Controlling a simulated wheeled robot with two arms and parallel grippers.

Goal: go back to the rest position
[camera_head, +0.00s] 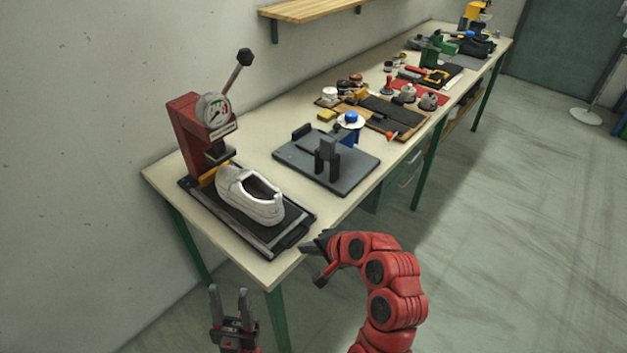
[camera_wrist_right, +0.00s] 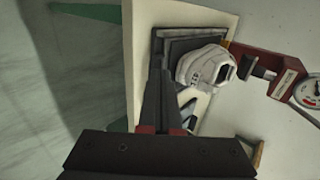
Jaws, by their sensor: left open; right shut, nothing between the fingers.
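My left gripper (camera_head: 229,304) is at the bottom of the head view, empty with its fingers apart, in front of the table's near corner. My right gripper (camera_head: 312,247) is at the table's front edge, close to the black tray's handle. In the right wrist view its fingers (camera_wrist_right: 161,88) lie together with nothing between them. A white shoe (camera_head: 250,195) sits on the black tray (camera_head: 283,240) of the red press (camera_head: 187,137). The shoe (camera_wrist_right: 203,68) also shows in the right wrist view, apart from the fingers as far as I can tell.
The long table (camera_head: 165,175) runs away to the back right. A dark plate with a fixture (camera_head: 327,160) stands right of the press. Farther back are brushes, tins and mats. A wooden shelf (camera_head: 310,10) hangs on the wall. The floor (camera_head: 480,220) at right is free.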

